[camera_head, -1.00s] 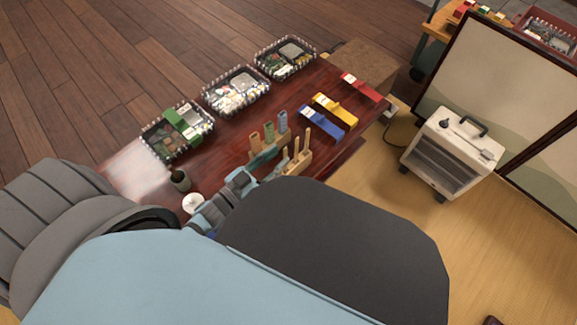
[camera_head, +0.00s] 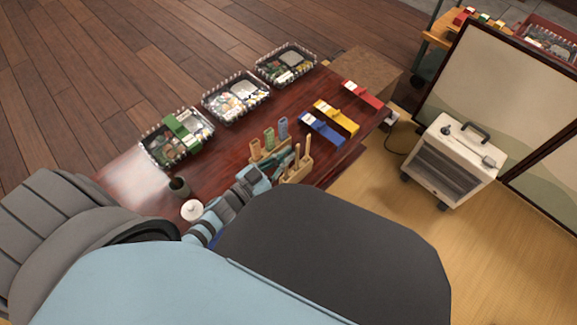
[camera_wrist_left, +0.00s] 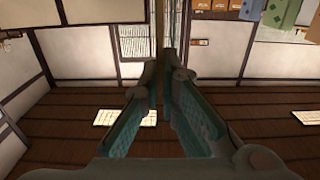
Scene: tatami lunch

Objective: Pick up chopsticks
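A small wooden holder (camera_head: 297,175) stands near the front edge of the dark red table, with upright sticks (camera_head: 308,143) rising from it. My left gripper (camera_head: 288,162) is at the left side of this holder and partly covers it. In the left wrist view its teal fingers (camera_wrist_left: 165,82) converge closely on thin upright sticks, apparently the chopsticks (camera_wrist_left: 159,35), which run up from between the fingertips. Whether these sticks are clear of the holder cannot be seen. My right gripper is in neither view.
Orange, green and blue upright pieces (camera_head: 269,139) stand just behind the gripper. Blue (camera_head: 321,130), yellow (camera_head: 336,117) and red (camera_head: 362,94) items lie to the right. Several filled boxes (camera_head: 236,95) line the far edge. A dark cup (camera_head: 179,186) and a white round item (camera_head: 192,210) stand left of my arm.

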